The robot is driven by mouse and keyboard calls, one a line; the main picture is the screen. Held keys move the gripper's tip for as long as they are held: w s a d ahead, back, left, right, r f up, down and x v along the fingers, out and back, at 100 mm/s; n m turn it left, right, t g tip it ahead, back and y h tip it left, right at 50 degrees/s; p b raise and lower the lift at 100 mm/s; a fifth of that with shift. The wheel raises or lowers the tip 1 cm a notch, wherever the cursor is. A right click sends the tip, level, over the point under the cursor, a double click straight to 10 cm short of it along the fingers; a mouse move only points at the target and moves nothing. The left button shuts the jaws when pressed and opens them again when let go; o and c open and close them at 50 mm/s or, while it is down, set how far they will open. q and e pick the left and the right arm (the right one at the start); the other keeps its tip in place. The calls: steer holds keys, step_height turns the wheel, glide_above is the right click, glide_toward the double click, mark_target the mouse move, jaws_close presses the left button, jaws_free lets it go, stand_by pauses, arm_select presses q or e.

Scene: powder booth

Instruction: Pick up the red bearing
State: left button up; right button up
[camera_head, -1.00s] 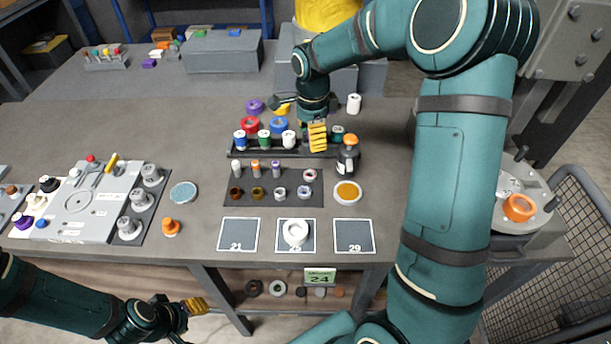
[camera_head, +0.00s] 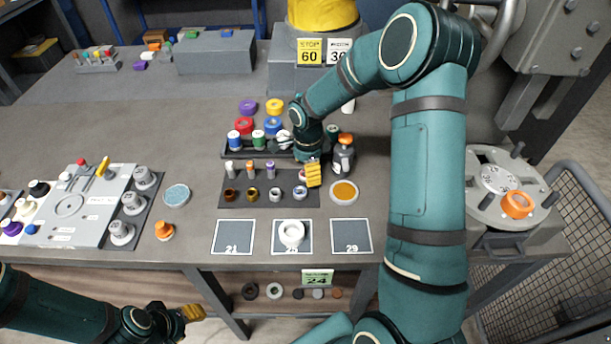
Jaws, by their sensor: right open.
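A small ring with a reddish centre (camera_head: 302,174), which looks like the red bearing, lies at the right of the dark mat (camera_head: 232,172). My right gripper (camera_head: 313,174) is open, its yellow fingers pointing down right beside it and partly covering it. I cannot tell whether they touch it. A larger red ring (camera_head: 243,125) lies farther back, behind the black rack. My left gripper (camera_head: 193,313) is at the lower left, in front of the table and away from the parts. Its opening cannot be made out.
A black rack (camera_head: 233,153) with several coloured spools stands behind the mat. A dark bottle with an orange cap (camera_head: 344,152) stands close to the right gripper. An orange-filled dish (camera_head: 344,191) and a numbered square with a white ring (camera_head: 291,233) lie nearer the front.

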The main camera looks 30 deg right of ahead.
steer(key=shift+f, duration=0.8)
jaws_close()
